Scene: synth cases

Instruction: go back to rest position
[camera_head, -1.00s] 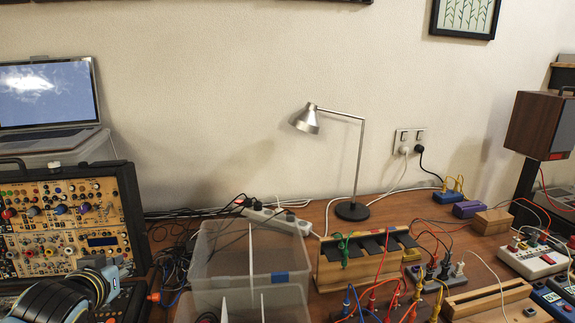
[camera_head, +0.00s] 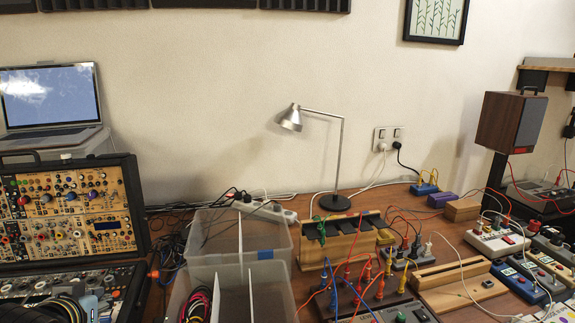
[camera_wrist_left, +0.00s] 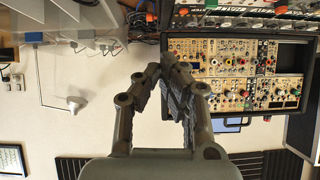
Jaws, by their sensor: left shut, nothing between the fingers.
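My left gripper (camera_wrist_left: 167,68) shows in the wrist view with its dark fingers closed together and nothing between them. It appears in front of the open synth case (camera_wrist_left: 235,75), whose panel has many knobs; I see no clear contact. My right gripper is in neither view.
Clear plastic bins (camera_head: 268,252) with dividers, one holding cables, stand right of the case. A desk lamp (camera_head: 337,201), wooden rack (camera_head: 345,246), patch cables and small devices (camera_head: 497,240) crowd the table. A laptop (camera_head: 50,100) stands behind the case; a speaker (camera_head: 510,122) is at right.

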